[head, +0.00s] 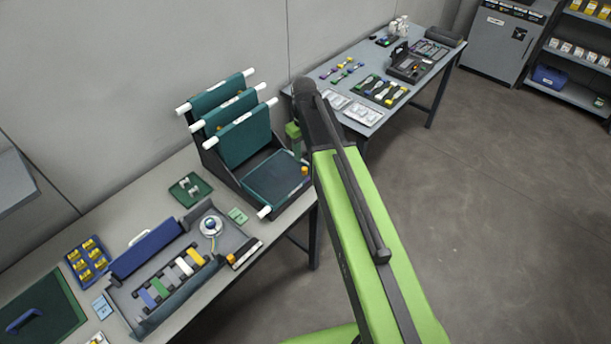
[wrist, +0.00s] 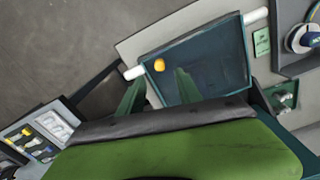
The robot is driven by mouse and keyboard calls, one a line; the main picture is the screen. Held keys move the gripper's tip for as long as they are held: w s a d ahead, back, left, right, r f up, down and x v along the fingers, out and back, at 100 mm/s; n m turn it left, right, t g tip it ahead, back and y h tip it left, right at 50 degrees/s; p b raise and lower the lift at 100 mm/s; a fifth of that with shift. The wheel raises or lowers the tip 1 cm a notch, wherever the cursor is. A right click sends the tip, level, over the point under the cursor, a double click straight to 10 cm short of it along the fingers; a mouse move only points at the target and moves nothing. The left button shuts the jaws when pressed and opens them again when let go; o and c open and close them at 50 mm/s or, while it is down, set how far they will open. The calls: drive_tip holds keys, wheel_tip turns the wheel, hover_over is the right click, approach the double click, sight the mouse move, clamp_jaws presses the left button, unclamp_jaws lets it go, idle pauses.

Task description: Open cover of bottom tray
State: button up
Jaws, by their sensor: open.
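A dark stepped rack (head: 232,178) stands on the left bench in the head view. Three teal panels (head: 243,136) with white bar ends are tilted up at its back. The lowest teal panel (head: 275,178) lies flat at the front, with an orange-yellow knob (head: 305,171) near its right corner. The wrist view shows this flat panel (wrist: 215,62), its knob (wrist: 159,65) and white bar ends (wrist: 135,72). My gripper (wrist: 160,77) is open and empty, its green fingers pointing at the knob end of the panel. Whether they touch it cannot be told.
A grey splicing tray (head: 228,238) with coloured pieces and a white reel lies left of the rack. A small green tray (head: 190,188) sits behind it. A second bench (head: 372,118) with tools stands beyond my arm. The floor at right is clear.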

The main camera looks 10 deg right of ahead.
sight(305, 169)
wheel_tip(305, 169, down, 7)
drive_tip(key=b, duration=0.5)
drive_tip(key=shift+f+b, duration=0.15)
drive_tip(key=shift+b, duration=0.2)
clamp_jaws()
drive_tip(key=shift+s, duration=0.15)
idle(0.6)
